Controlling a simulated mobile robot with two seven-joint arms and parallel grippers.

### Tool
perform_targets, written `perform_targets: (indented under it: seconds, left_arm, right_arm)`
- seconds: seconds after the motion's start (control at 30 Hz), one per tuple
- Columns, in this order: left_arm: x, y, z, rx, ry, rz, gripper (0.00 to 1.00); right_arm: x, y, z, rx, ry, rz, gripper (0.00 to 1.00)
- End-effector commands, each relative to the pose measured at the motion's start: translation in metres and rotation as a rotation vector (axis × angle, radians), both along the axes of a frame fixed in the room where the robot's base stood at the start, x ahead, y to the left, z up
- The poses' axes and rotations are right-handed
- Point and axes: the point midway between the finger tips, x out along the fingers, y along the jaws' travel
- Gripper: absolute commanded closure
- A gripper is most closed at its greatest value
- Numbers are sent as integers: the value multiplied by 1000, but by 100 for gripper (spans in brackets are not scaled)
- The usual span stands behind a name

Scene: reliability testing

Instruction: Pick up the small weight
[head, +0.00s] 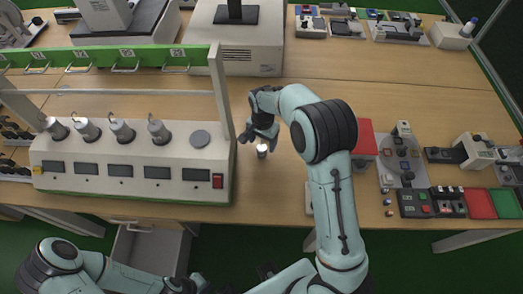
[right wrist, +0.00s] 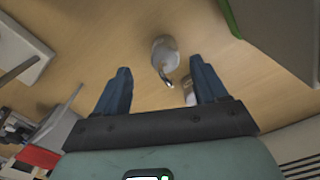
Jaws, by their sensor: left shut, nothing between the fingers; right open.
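The small weight (head: 262,151) stands on the wooden table just right of the white weighing station. It is a small metal cylinder with a thin hook, and it also shows in the right wrist view (right wrist: 165,52). My right gripper (head: 258,136) is open above and beside it. In the right wrist view the right gripper's blue fingers (right wrist: 160,82) are apart, with the weight between and slightly beyond the tips, and nothing is gripped. My left gripper (head: 188,284) is low at the bottom edge, away from the table top, dark and partly cut off; it is shut and empty.
The white station (head: 130,175) with several hooked weights on it and a green-topped frame (head: 110,56) stands close left of the right gripper. A red pad (head: 365,138) and electrical parts (head: 402,160) lie to the right. The table behind the weight is clear.

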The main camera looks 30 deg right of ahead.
Motion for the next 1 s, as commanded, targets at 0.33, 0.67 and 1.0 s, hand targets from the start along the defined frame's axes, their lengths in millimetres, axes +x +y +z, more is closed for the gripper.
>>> perform_targets:
  seconds: [0.33,0.67,1.0]
  left_arm:
    - [3,0,4,0,-3,0,100]
    - [2,0,3,0,-3,0,100]
    - [2,0,3,0,-3,0,100]
  right_arm:
    - [7,-2,-40,-1,3,-1,28]
    - [8,-1,-55,1,-1,0,28]
    - [8,-1,-54,0,-2,0,100]
